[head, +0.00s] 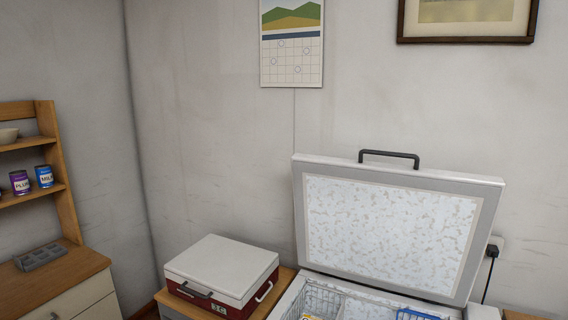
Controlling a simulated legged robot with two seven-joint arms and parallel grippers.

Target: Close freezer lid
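The chest freezer's lid (392,220) stands open, tilted up and back towards the wall. Its inner face is pale and frosted, and a dark handle (389,155) sits on its top edge. Below it the freezer body (290,300) shows only in part at the bottom edge. A wire basket (322,301) and a blue basket (418,315) are inside, with a yellow item (312,317) at the left. Neither of my grippers is in view.
A red and white cooler (222,270) stands on a wooden surface left of the freezer. A wooden shelf unit (62,180) with cans is at far left. A plug and cord (492,252) hang on the wall right of the lid.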

